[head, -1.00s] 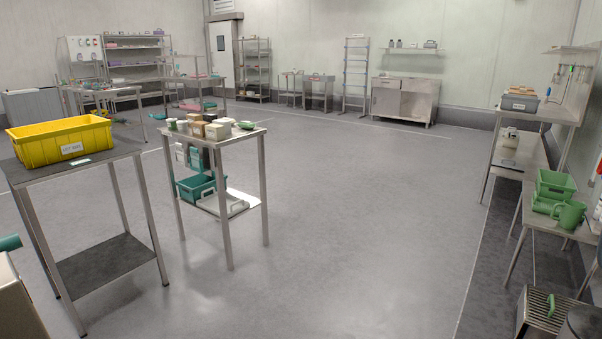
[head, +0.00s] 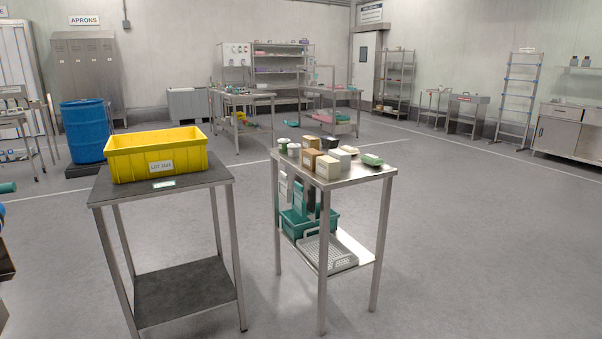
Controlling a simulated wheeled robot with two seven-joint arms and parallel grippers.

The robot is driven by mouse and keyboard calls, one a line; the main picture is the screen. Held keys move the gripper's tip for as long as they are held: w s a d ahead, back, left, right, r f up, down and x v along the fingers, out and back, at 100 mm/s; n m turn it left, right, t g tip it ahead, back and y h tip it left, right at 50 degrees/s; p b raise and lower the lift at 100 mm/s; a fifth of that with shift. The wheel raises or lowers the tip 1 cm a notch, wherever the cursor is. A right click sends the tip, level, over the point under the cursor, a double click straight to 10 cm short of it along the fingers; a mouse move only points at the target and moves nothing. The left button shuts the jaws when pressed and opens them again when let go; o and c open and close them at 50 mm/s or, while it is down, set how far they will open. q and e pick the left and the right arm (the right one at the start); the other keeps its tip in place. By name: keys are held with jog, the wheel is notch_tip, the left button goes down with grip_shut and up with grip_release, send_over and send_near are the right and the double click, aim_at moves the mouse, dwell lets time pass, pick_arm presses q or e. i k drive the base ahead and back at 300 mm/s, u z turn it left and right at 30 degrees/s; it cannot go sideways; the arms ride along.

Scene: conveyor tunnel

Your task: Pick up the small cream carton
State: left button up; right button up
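A small cream carton (head: 327,168) stands at the front of a small steel table (head: 368,174) in the middle of the head view. Brown cartons (head: 309,159) stand close behind and to its left, and a pale grey carton (head: 344,154) is close to its right. A green-and-cream item (head: 372,160) lies near the table's right end. White and green tubs (head: 283,145) and a dark round item (head: 331,143) are further back. Neither of my grippers is in view.
A dark-topped table (head: 196,181) to the left holds a yellow crate (head: 155,154). A narrow floor gap separates the two tables. Teal bins (head: 296,222) and a white rack (head: 330,252) are on the lower shelf. The floor (head: 470,240) to the right is clear.

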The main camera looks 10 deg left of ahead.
aim_at(332, 171)
jog(key=u, duration=0.65)
jog(key=i, duration=2.7)
jog(key=z, duration=0.1)
